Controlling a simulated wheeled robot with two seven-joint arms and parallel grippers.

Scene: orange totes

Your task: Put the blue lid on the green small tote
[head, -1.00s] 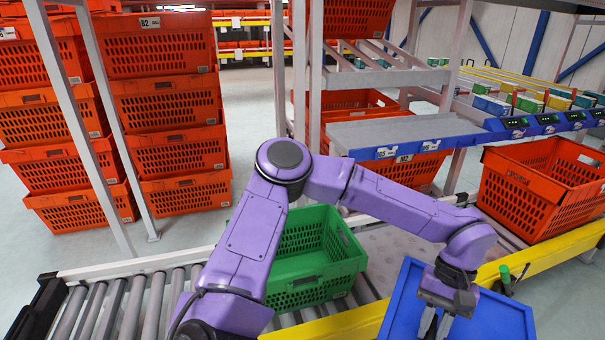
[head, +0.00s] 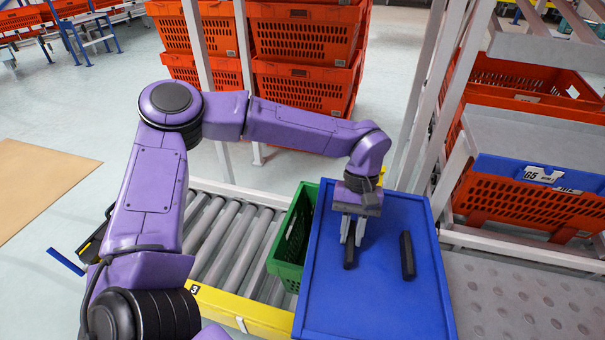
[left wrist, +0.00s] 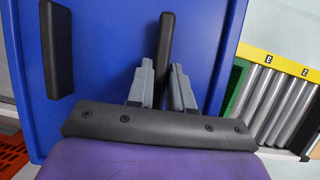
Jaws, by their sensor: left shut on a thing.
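The blue lid (head: 376,290) is a flat tray-like panel with two black bar handles. My left gripper (head: 352,240) is shut on the handle nearer the tote; in the left wrist view the fingers (left wrist: 160,85) sit on either side of that bar. The other handle (head: 407,256) is free. The green small tote (head: 290,246) stands on the roller conveyor, and only its left part shows. The lid hides the rest of it and reaches well past it to the right. Whether lid and tote touch cannot be told. My right gripper is not in view.
The roller conveyor (head: 236,233) has a yellow front rail (head: 222,312) and free rollers left of the tote. A dimpled metal plate (head: 520,300) lies to the right. Orange tote stacks (head: 305,90) and a grey rack post (head: 445,100) stand behind.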

